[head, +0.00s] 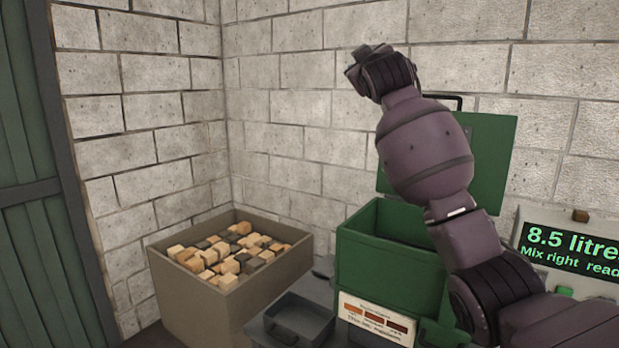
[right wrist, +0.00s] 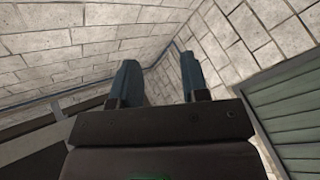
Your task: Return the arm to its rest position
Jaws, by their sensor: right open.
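My right arm rises from the lower right in the head view, with its wrist end (head: 382,72) raised in front of the block wall; the fingers are not clearly visible there. In the right wrist view my right gripper (right wrist: 160,85) is open. Its two blue-grey fingers stand apart with nothing between them. The block wall lies beyond them. The arm passes in front of an open green box (head: 385,262) and hides part of its right side and of its raised lid (head: 490,160). My left gripper is not in view.
A grey-brown bin (head: 190,300) of wooden and dark cubes stands left of the box. A small dark tray (head: 300,318) lies between them in front. A display (head: 570,250) reading "8.5 litre" is at right. A green door (head: 25,190) is at far left.

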